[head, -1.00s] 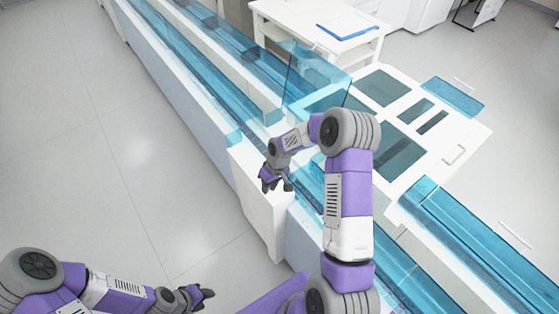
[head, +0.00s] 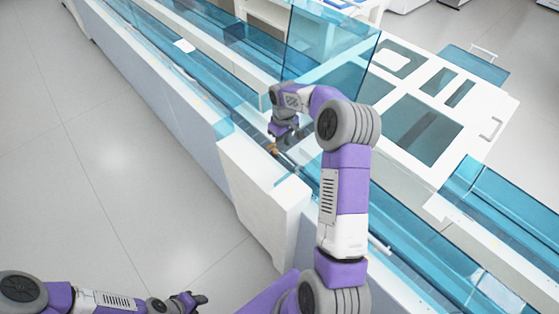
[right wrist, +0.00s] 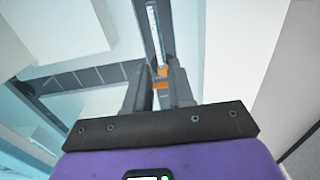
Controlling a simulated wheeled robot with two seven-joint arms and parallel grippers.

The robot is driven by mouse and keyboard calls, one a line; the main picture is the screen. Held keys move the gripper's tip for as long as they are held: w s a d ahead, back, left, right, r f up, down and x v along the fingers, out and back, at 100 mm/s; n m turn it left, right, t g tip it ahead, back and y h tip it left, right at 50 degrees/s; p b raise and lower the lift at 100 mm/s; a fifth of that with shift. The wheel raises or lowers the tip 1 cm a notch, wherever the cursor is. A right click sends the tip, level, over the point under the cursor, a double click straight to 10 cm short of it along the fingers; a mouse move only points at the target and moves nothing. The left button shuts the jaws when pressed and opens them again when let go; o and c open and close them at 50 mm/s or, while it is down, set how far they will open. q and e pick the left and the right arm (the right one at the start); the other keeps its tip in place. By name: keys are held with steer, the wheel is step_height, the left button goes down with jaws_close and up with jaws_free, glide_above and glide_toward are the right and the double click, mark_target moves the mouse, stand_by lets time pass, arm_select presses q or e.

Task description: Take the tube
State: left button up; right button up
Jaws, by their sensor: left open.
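My right gripper (head: 280,146) is low over the blue track near the white end block in the head view. A small orange part (head: 271,149) shows at its fingertips. In the right wrist view the two dark fingers of the right gripper (right wrist: 160,78) stand apart. Orange parts (right wrist: 160,71) lie in the gap, in line with a thin pale, tube-like strip (right wrist: 153,25) in a dark channel. I cannot tell whether the fingers touch it. My left gripper (head: 192,299) is open and empty over the floor at the bottom left.
The blue-covered track (head: 240,95) runs diagonally. A clear blue upright panel (head: 330,50) stands just behind my right gripper. A white machine top with dark windows (head: 425,125) is to the right. Open grey floor (head: 110,180) lies left of the white block (head: 265,180).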

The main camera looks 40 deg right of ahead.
mark_target(284, 158)
step_height(284, 158, down, 3)
steer(key=shift+s+r+b, duration=0.15)
steer(key=shift+b, duration=0.2)
step_height(284, 158, down, 5)
steer(key=shift+d+r+b, duration=0.1)
steer(key=shift+b, duration=0.9)
jaws_close()
